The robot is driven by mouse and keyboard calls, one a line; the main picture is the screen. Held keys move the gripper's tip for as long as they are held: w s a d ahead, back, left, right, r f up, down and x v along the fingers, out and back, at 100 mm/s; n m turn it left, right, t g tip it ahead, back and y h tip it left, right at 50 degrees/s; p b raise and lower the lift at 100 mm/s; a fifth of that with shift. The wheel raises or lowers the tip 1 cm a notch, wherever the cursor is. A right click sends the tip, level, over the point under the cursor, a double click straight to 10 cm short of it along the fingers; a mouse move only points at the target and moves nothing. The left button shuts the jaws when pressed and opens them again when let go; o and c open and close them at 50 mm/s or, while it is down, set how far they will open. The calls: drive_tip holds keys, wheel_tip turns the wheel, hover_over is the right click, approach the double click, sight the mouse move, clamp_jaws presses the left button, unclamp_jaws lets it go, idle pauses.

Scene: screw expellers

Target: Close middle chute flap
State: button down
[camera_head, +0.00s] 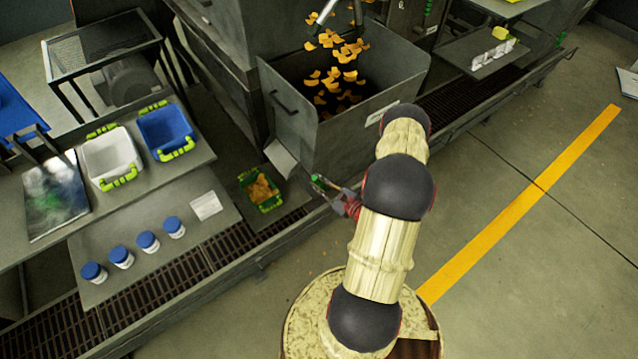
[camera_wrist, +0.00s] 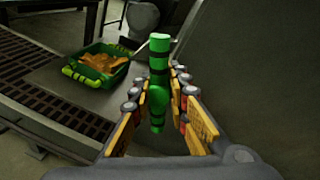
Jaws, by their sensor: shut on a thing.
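The middle chute is a large grey hopper (camera_head: 345,135) holding orange pieces. A light grey flap-like plate (camera_head: 281,159) sticks out tilted from its lower left side. My gripper (camera_head: 322,184) is at the hopper's lower front, right of this plate. In the wrist view my gripper (camera_wrist: 157,95) has its fingers on both sides of a green cylindrical handle (camera_wrist: 159,62) and is shut on it. The handle stands upright in that view. The head view shows only a small green part of it (camera_head: 317,180). How the handle joins the flap is hidden.
A green crate (camera_wrist: 75,73) with orange pieces stands on a low plate beside the hopper; it also shows in the head view (camera_head: 245,179).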

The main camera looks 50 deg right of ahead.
drive_tip(key=shift+a+f, duration=0.15)
drive_tip(key=shift+a, duration=0.1)
drive_tip(key=c, duration=1.9)
unclamp_jaws()
drive_tip(key=shift+o, duration=0.9)
drive_tip(key=shift+d, duration=0.1)
drive_tip(key=s+a+r, duration=0.1)
drive_tip(key=s+r, duration=0.1)
drive_tip(key=s, duration=0.9)
drive_tip(key=shift+s, duration=0.35)
